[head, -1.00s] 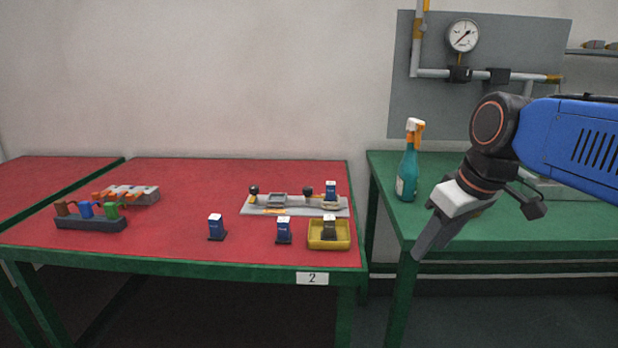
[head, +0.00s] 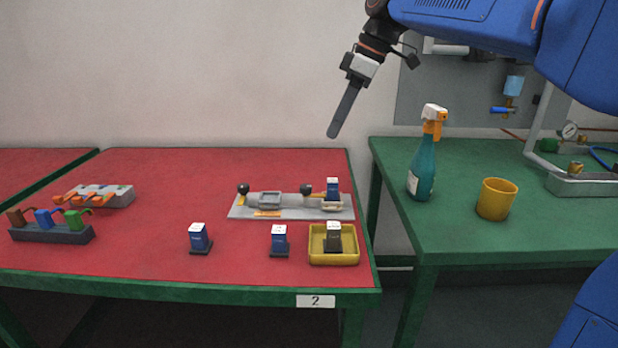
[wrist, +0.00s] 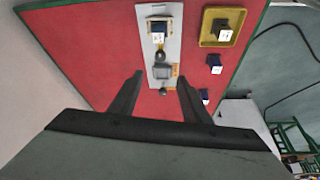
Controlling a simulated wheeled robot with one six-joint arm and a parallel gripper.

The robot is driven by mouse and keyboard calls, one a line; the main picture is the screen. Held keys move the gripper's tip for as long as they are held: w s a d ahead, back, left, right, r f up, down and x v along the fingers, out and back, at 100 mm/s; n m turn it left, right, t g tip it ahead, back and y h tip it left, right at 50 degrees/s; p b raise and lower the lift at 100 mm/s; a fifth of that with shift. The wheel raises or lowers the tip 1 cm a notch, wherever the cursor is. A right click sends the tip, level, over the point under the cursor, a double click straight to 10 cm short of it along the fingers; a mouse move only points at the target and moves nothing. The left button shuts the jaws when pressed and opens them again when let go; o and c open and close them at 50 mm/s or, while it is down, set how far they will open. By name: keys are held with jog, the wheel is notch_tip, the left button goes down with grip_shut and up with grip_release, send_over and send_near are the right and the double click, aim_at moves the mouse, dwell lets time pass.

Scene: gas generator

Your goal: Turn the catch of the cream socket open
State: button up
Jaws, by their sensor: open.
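A light grey plate (head: 285,213) on the red table carries two sockets. The cream-looking socket (head: 333,207) is at its right end, with a blue block with a white top (head: 333,188) standing in it. A black-knobbed catch (head: 306,189) stands just left of that socket. The grey socket (head: 270,199) looks empty, with another black knob (head: 243,188) on its left. My gripper (head: 333,135) is above and apart from the plate, pointing down. In the wrist view my gripper (wrist: 160,76) is open and empty, its fingers framing the plate (wrist: 145,43).
A yellow tray (head: 313,259) holding a dark block stands in front of the plate. Two blue blocks (head: 199,237) (head: 279,239) stand left of it. Racks with coloured levers (head: 55,233) are far left. A spray bottle (head: 423,170) and yellow cup (head: 496,199) stand on the green table.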

aim_at(307, 186)
jog(key=x, duration=1.7)
jog(key=shift+r, duration=0.1)
jog(key=c, duration=1)
